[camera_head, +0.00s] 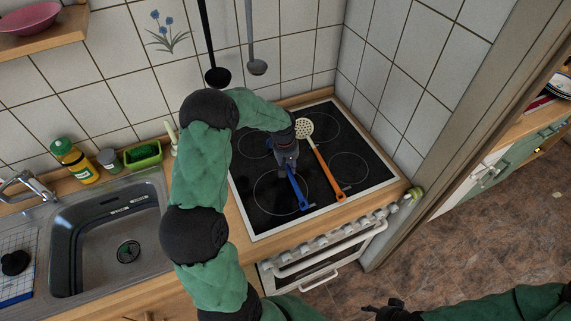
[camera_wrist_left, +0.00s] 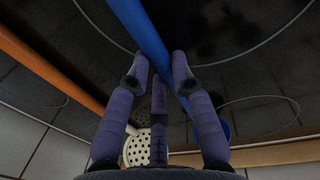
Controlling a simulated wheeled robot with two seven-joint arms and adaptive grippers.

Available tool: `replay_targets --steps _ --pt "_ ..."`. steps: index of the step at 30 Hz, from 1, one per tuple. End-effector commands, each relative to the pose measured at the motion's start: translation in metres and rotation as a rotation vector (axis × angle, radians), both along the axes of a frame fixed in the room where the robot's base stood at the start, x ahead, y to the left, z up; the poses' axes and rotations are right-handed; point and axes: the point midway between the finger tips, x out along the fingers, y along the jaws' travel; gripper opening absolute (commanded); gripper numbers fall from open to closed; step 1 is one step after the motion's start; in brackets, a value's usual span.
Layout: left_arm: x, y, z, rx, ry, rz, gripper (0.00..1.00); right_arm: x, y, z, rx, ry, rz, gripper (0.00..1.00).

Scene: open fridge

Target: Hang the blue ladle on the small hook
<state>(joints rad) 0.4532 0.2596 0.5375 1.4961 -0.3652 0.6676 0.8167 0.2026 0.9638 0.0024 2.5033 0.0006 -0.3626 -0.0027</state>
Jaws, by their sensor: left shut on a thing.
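The blue ladle (camera_head: 298,190) lies over the black stovetop, its handle pointing to the front. Its handle (camera_wrist_left: 148,35) runs between my fingers in the left wrist view; its bowl end is mostly hidden by the gripper in the head view. My left gripper (camera_head: 287,160) is shut on the handle, low over the stove; its fingertips also show in the left wrist view (camera_wrist_left: 162,60). My right gripper (camera_head: 392,310) is partly cut off at the bottom edge, and its jaw state is unclear. The small hook is not visible.
An orange-handled skimmer (camera_head: 326,172) lies close to the right of the blue ladle on the stovetop (camera_head: 355,180). A black ladle (camera_head: 216,76) and a grey ladle (camera_head: 257,67) hang against the tiled wall. A sink (camera_head: 75,215) and a yellow bottle (camera_head: 75,161) are at left.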

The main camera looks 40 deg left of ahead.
Motion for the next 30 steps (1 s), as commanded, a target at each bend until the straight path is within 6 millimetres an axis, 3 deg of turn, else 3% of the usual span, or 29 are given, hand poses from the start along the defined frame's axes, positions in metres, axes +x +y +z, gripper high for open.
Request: replay_targets --steps 7,12,21,30 --pt "0.001 0.000 0.011 0.001 -0.003 0.000 0.00 0.000 0.000 0.002 0.000 0.000 0.000 0.51" --pt "0.001 0.000 0.035 0.002 -0.005 -0.001 0.00 0.000 0.000 0.006 0.000 0.000 0.000 0.51" --pt "-0.010 -0.052 0.096 0.001 -0.005 -0.005 0.00 0.000 0.000 0.013 0.000 0.000 0.000 0.51" --pt "-0.025 -0.113 0.120 0.001 -0.002 -0.005 0.00 0.000 0.000 0.015 0.000 0.000 0.000 0.51"
